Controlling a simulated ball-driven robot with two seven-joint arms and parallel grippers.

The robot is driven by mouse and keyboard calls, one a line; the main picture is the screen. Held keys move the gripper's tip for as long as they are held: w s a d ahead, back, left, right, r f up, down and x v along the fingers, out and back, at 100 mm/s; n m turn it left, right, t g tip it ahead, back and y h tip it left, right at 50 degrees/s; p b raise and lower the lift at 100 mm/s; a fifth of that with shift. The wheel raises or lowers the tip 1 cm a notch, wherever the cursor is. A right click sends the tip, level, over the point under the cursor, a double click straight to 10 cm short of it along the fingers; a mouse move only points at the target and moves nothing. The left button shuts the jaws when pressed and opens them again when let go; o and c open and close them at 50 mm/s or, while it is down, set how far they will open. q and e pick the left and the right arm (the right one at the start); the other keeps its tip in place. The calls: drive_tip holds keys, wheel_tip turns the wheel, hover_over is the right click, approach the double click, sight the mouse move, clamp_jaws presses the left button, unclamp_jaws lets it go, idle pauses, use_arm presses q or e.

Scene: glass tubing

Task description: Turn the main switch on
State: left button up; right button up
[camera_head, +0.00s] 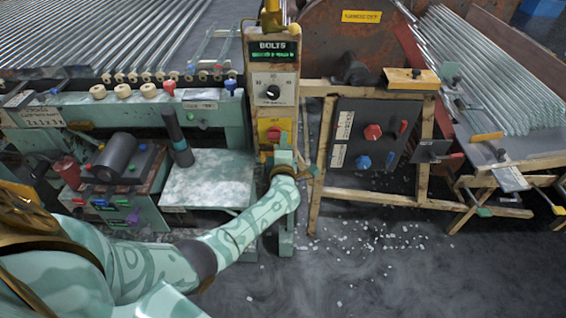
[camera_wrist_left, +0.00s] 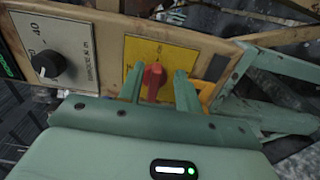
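The main switch is a red knob (camera_head: 274,134) on a yellow plate (camera_head: 264,124), low on the tan control post in the head view. The red knob also shows in the left wrist view (camera_wrist_left: 153,82), standing about upright on the yellow plate (camera_wrist_left: 172,50). My left gripper (camera_head: 283,152) is at the switch. In the wrist view its two green fingers (camera_wrist_left: 160,84) stand either side of the knob, with a gap on each side, so it is open. I cannot tell how deep the fingers reach. My right gripper is not in view.
A black dial (camera_head: 272,92) sits above the switch, under the BOLTS display (camera_head: 272,47). Right of the post is a dark panel (camera_head: 350,115) with red and blue knobs in a wooden frame. A green bench (camera_head: 212,165) stands left. White bits litter the floor.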

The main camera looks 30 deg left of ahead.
use_arm(q)
drive_tip(key=p+v, duration=0.3)
drive_tip(key=v, duration=1.2)
drive_tip(key=shift+p, duration=0.35)
drive_tip(key=shift+w, duration=0.1)
drive_tip(key=d+f+m+h, duration=0.6)
drive_tip(key=d+m+h, duration=0.1)
drive_tip(key=m, duration=0.4)
drive_tip(key=s+d+f+m+g+h, duration=0.2)
drive_tip(key=s+f+m+g+h, duration=0.3)
drive_tip(key=s+f+m, duration=0.8)
drive_tip(key=s+a+f+m+g+y, duration=0.1)
drive_tip(key=s+f, duration=0.4)
drive_tip(key=s, duration=0.7)
drive_tip(key=s+a+f+m+g+y, duration=0.1)
drive_tip(key=s+a+f+g, duration=0.2)
drive_tip(key=s, duration=0.9)
drive_tip(key=s+a+f+m+g, duration=0.1)
drive_tip(key=s+f+g, duration=0.5)
drive_tip(key=s, duration=0.6)
drive_tip(key=shift+s+a+f+m+y, duration=0.4)
drive_tip(key=shift+a+f, duration=0.3)
drive_tip(key=shift+a, duration=0.2)
